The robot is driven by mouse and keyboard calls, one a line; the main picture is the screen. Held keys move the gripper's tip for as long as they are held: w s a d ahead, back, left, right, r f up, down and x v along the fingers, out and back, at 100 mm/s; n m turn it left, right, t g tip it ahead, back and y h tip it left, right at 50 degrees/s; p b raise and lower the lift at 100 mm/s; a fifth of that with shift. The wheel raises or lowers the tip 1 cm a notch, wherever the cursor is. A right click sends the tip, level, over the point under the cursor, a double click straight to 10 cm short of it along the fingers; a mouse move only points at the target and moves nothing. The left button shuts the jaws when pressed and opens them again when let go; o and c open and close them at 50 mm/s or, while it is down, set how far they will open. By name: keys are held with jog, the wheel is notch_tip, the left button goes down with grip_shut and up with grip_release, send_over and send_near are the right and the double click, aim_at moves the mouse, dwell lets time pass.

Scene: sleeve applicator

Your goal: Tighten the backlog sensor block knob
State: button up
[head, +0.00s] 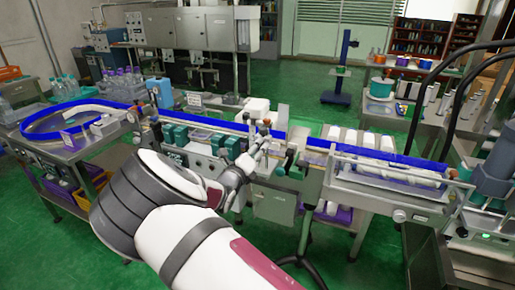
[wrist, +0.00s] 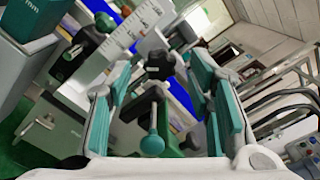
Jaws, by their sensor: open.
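In the wrist view my gripper (wrist: 162,82) is open, with its teal-padded fingers apart on the left and right. A black lobed knob (wrist: 160,65) shows between the fingertips, and I see no clear contact with either pad. A teal round-ended knob (wrist: 152,143) on a dark clamp block (wrist: 150,108) shows lower, between the fingers. Which of these is the backlog sensor block knob I cannot tell for sure. In the head view my gripper (head: 258,142) is at the conveyor's middle, beside small clamp fittings, where the knob is too small to make out.
A white graduated scale (wrist: 122,38) and a teal-topped block (wrist: 28,22) stand close to the left finger. The blue-railed conveyor (head: 370,153) runs across the head view. A trolley with bottles (head: 60,88) stands left. Green floor (head: 290,95) is open behind the line.

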jog(key=shift+x, duration=1.1)
grip_shut()
